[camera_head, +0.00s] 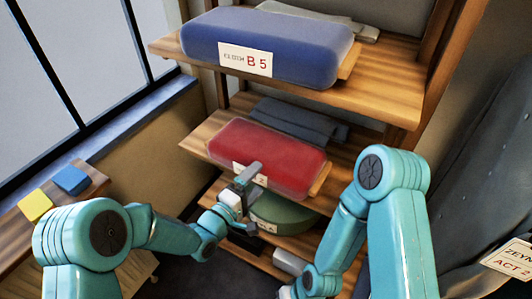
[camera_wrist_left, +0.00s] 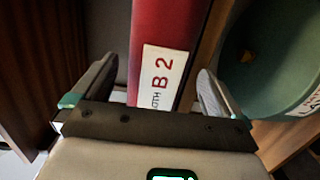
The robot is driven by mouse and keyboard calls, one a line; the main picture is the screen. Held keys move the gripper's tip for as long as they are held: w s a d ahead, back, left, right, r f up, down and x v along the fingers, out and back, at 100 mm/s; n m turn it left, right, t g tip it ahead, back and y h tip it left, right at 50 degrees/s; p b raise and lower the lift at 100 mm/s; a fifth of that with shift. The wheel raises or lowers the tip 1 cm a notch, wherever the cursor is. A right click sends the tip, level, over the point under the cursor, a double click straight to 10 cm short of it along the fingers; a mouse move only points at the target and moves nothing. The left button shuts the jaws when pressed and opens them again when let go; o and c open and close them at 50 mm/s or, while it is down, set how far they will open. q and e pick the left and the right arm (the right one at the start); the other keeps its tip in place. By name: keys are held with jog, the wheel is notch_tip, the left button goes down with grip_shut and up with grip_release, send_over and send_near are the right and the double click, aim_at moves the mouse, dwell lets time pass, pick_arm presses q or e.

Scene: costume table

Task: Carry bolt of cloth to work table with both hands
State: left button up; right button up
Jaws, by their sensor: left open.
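A red bolt of cloth (camera_head: 270,150) lies on the middle shelf board, with a white label at its front. In the left wrist view the red bolt (camera_wrist_left: 165,25) and its label "B 2" (camera_wrist_left: 163,76) show between the fingers. My left gripper (camera_head: 246,188) is open in front of the bolt's label side; its fingers (camera_wrist_left: 157,80) stand on either side of the label, and I cannot tell whether they touch the bolt. My right arm reaches down at the right; its gripper (camera_head: 290,262) is partly hidden by the arm and its jaws are unclear.
A blue bolt labelled "B 5" (camera_head: 270,45) lies on the shelf above. A green round-ended bolt (camera_head: 285,213) lies below. Folded grey cloth (camera_head: 298,120) lies behind the red bolt. A wooden table (camera_head: 75,215) with yellow and blue pads stands left by the window.

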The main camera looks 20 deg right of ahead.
pick_arm(q)
jog(key=shift+w+d, duration=0.2)
jog(key=shift+d, duration=0.1)
jog(key=c, duration=1.8)
jog(key=shift+w+r, duration=0.1)
jog(key=shift+r, duration=0.15)
grip_shut()
notch_tip(320, 180, up, 20)
jog(key=p, duration=0.1)
